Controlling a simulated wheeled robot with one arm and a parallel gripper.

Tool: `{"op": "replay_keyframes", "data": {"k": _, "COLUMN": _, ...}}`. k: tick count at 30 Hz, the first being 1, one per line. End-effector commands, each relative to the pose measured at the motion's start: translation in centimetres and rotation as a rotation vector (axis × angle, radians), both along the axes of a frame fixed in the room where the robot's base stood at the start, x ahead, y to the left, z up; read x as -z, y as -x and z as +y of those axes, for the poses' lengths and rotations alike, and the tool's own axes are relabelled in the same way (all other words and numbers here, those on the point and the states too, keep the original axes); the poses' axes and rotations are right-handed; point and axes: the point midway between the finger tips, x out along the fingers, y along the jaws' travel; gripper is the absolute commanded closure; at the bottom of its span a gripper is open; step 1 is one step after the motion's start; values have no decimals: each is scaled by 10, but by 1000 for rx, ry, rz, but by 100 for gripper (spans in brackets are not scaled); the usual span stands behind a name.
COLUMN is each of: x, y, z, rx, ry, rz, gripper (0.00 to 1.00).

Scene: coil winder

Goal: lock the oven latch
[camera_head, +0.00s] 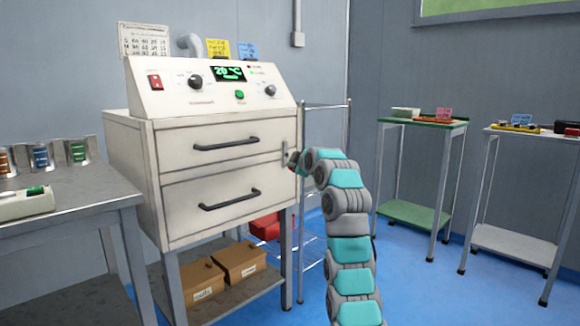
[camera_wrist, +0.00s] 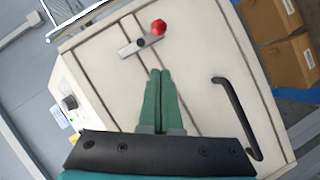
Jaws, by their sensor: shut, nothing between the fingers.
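The oven (camera_head: 225,150) is a cream cabinet with two stacked fronts, each with a black bar handle. Its latch (camera_head: 284,154) is a small upright metal bar at the right edge, near the seam between the fronts. In the wrist view the latch (camera_wrist: 136,46) ends in a red knob (camera_wrist: 159,27), at the end toward the lower front. My gripper (camera_wrist: 157,72) has its green fingers together and empty, tips pointing toward the latch with a small gap in the picture. In the head view my arm hides the fingers; their depth from the oven face is unclear.
A control panel (camera_head: 212,83) showing 20 °C tops the oven. The lower black handle (camera_head: 229,200) sticks out from the front. A grey bench (camera_head: 75,204) with spools stands left. Cardboard boxes (camera_head: 240,262) sit beneath. Two small tables stand right, with open blue floor before them.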

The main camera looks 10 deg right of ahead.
Motion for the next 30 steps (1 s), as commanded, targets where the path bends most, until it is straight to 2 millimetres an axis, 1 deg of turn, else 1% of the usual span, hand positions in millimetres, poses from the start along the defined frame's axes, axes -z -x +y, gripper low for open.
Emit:
{"op": "replay_keyframes", "data": {"k": 1, "x": 5, "y": 6, "z": -4, "rx": 2, "ry": 1, "rz": 0, "gripper": 100}}
{"op": "replay_keyframes", "data": {"k": 9, "x": -3, "y": 35, "z": -9, "rx": 1, "ry": -1, "rz": -1, "gripper": 100}}
{"op": "replay_keyframes", "data": {"k": 12, "x": -7, "y": 42, "z": -9, "rx": -1, "ry": 0, "rz": 1, "gripper": 100}}
{"op": "replay_keyframes", "data": {"k": 18, "x": -10, "y": 47, "z": -11, "rx": 0, "ry": 0, "rz": 3, "gripper": 100}}
{"op": "replay_keyframes", "data": {"k": 30, "x": -10, "y": 46, "z": -9, "rx": 6, "ry": -6, "rz": 20, "gripper": 100}}
